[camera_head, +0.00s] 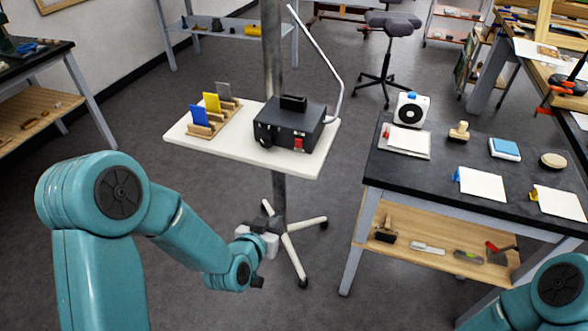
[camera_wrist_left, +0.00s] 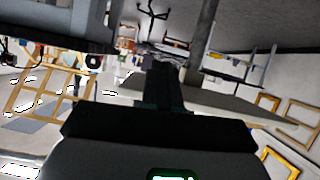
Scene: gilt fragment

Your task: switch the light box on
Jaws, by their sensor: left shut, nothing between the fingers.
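A black box (camera_head: 289,125) with a handle on top stands on a pale tray-topped stand (camera_head: 250,155). It has a round dark knob and a red switch (camera_head: 298,144) on its front; I take it for the light box. Whether it is lit cannot be told. My left gripper (camera_head: 262,229) is below and in front of the tray, low by the stand's pole and apart from the box. In the left wrist view the gripper (camera_wrist_left: 166,72) is shut and empty, dark against the room. My right gripper is out of view; only part of that arm shows at bottom right.
A wooden rack (camera_head: 213,121) with blue, yellow and grey cards shares the tray, left of the box. A thin pale rod rises behind the box. A black-topped bench (camera_head: 440,170) with white pads and a stamp stands at right. The floor between is clear.

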